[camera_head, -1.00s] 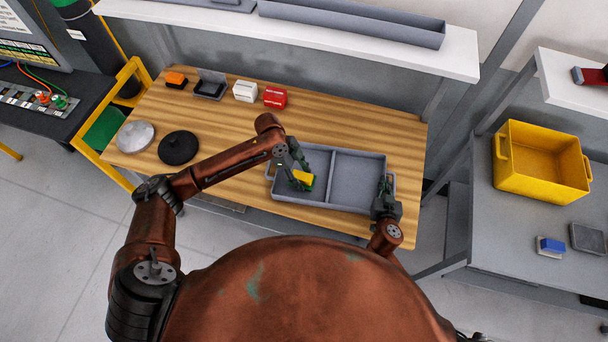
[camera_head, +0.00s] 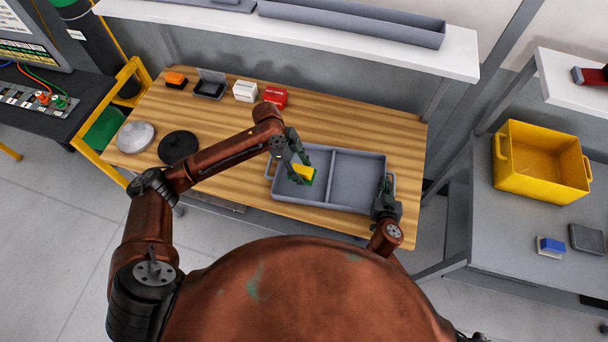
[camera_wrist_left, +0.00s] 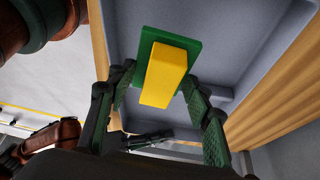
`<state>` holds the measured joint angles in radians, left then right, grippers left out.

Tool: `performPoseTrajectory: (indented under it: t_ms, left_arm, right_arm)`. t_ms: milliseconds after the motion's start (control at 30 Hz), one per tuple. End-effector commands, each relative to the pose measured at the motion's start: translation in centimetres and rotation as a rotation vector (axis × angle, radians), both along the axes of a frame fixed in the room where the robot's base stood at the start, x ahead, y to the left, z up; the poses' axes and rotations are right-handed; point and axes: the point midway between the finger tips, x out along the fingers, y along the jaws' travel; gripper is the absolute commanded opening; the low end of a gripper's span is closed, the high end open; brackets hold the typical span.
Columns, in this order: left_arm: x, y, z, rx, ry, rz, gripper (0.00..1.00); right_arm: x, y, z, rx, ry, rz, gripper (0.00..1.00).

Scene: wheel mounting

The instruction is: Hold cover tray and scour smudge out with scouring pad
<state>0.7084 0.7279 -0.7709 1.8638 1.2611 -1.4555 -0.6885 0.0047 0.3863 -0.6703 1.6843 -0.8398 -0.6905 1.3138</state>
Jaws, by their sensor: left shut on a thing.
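The grey two-compartment cover tray (camera_head: 357,179) lies on the wooden table. My left gripper (camera_head: 301,172) is over the tray's left compartment, shut on the scouring pad (camera_head: 305,172), which has a yellow block on a green base. In the left wrist view the pad (camera_wrist_left: 170,75) sits between the two fingers (camera_wrist_left: 160,90), with the grey tray floor (camera_wrist_left: 228,40) behind it. My right gripper (camera_head: 385,190) is at the tray's right end wall; its fingers are too small to tell whether they are closed on the rim. No smudge can be made out.
Silver (camera_head: 135,136) and black (camera_head: 178,147) discs lie at the table's left. An orange-topped block (camera_head: 176,80), an open grey box (camera_head: 210,85), a white box (camera_head: 245,91) and a red box (camera_head: 275,97) line the back. A yellow crate (camera_head: 541,165) stands on the right-hand table.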

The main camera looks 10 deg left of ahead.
Motion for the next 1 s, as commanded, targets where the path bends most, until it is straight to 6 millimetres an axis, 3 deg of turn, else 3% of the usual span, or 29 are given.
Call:
performPoseTrajectory:
  t_ms: [100, 433, 767, 1000]
  left_arm:
    - [0.0, 0.0, 0.0, 0.000, 0.000, 0.000, 0.17]
    - [0.0, 0.0, 0.0, 0.000, 0.000, 0.000, 0.17]
    - [0.0, 0.0, 0.0, 0.000, 0.000, 0.000, 0.17]
    - [0.0, 0.0, 0.0, 0.000, 0.000, 0.000, 0.17]
  right_arm:
    - [0.0, 0.0, 0.0, 0.001, -0.001, 0.001, 0.00]
    - [0.0, 0.1, 0.1, 0.002, -0.001, 0.000, 0.25]
    - [-0.3, -0.1, -0.1, -0.002, 0.004, -0.001, 0.25]
    - [-3.7, 0.0, 1.3, 0.003, 0.003, -0.001, 0.25]
